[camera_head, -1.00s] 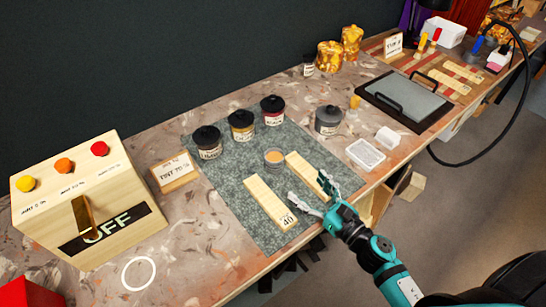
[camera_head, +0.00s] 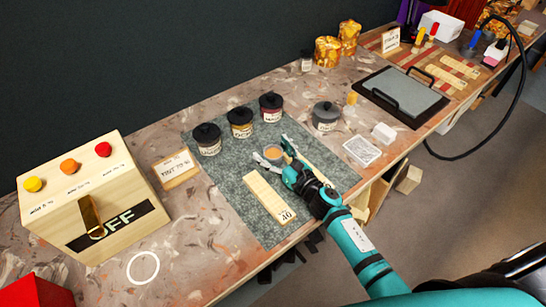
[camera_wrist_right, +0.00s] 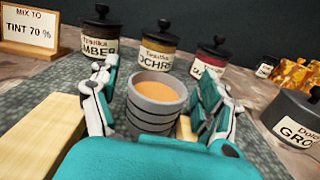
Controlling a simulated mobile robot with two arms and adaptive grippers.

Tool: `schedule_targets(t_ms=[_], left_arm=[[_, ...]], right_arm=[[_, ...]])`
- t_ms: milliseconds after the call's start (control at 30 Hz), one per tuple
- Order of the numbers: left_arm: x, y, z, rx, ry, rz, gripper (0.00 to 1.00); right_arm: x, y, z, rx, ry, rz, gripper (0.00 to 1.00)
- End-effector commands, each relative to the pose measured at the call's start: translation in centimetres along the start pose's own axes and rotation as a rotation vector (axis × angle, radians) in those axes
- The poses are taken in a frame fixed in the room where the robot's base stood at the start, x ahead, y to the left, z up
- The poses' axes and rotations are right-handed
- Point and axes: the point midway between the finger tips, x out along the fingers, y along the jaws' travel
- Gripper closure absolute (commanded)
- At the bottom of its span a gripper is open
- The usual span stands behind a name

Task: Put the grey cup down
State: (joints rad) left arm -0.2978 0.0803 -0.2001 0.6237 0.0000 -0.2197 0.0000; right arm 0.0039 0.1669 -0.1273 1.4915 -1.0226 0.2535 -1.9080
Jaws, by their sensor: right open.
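The grey cup (camera_head: 273,154) stands upright on the green-grey mat (camera_head: 237,201). It has ridged sides and orange contents, and shows close up in the right wrist view (camera_wrist_right: 153,105). My right gripper (camera_head: 270,152) is open, with one finger on each side of the cup. In the wrist view the fingers (camera_wrist_right: 155,100) show gaps to the cup, more clearly on the left. Whether the right finger touches it I cannot tell. My left gripper is in neither view.
A wooden strip marked 40 (camera_head: 269,197) lies left of my right gripper; another strip (camera_head: 318,166) is partly behind it. Dark-lidded jars (camera_head: 240,124) stand behind the cup, and a grey jar (camera_head: 325,118) stands to the right. The mat's left part is clear.

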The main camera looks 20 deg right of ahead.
Motion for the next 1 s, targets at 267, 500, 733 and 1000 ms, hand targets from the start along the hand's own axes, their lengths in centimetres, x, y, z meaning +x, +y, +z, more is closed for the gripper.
schedule_targets(t_ms=[267,500,733,1000], left_arm=[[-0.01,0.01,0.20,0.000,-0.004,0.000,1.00],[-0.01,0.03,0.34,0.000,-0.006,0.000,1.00],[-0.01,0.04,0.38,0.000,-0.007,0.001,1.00],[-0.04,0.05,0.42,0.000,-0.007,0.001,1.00]], right_arm=[[0.27,0.00,-0.05,0.000,0.001,0.000,0.22],[0.25,-0.01,-0.04,-0.001,0.001,0.000,0.53],[0.24,-0.02,-0.04,-0.001,0.001,0.000,0.83],[0.26,-0.02,0.08,-0.001,0.000,0.000,0.93]])
